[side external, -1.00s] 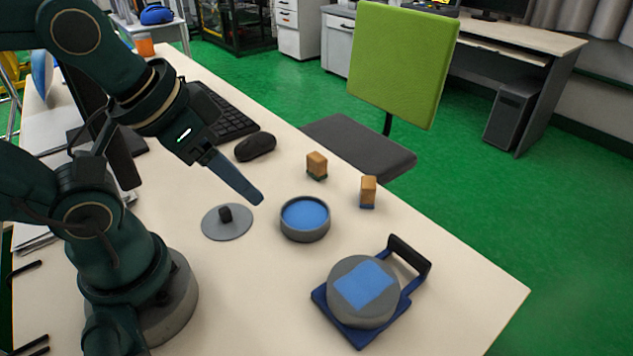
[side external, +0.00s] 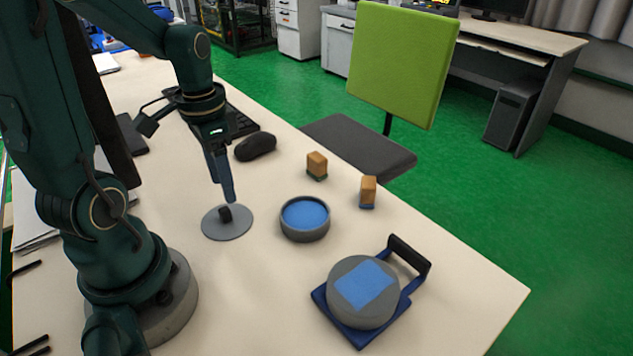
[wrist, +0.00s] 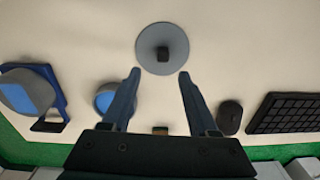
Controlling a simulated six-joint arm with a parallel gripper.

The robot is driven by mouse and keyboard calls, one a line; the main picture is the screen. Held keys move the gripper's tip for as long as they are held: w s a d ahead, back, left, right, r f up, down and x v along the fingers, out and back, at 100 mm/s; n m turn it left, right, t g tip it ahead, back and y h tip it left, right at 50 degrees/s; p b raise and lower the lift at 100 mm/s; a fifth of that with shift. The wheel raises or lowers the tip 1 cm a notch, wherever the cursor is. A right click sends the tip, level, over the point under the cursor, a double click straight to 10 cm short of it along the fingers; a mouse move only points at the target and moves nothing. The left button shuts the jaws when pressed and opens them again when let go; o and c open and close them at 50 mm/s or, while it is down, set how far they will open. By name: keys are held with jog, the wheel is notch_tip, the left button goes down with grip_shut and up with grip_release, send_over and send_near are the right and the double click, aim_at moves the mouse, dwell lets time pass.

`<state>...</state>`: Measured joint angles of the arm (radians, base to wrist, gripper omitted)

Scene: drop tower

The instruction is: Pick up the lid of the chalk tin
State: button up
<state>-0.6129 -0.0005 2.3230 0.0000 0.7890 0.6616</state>
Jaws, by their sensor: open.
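The lid (side external: 238,227) is a flat grey disc with a small black knob (side external: 225,214). It lies on the table, and it also shows at the top centre of the wrist view (wrist: 150,62). The chalk tin (side external: 305,232) is a round grey tin with blue inside, standing open to the right of the lid. My gripper (side external: 231,200) points down just above the lid, close to the knob. In the wrist view my gripper (wrist: 160,73) has its two fingers apart, with nothing between them and the knob beyond their tips.
A grey round object with a blue top (side external: 350,308) sits on a blue handled tray (side external: 332,331) at the right. Two wooden blocks (side external: 317,163) (side external: 368,190), a black mouse (side external: 255,146) and a keyboard (side external: 236,122) stand farther back. The table's right corner is clear.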

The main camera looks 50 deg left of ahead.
aim_at(224, 209)
jog(key=shift+s+a+f+n, duration=0.3)
jog(key=shift+a+f, duration=0.05)
jog(key=shift+f, duration=2.5)
grip_shut()
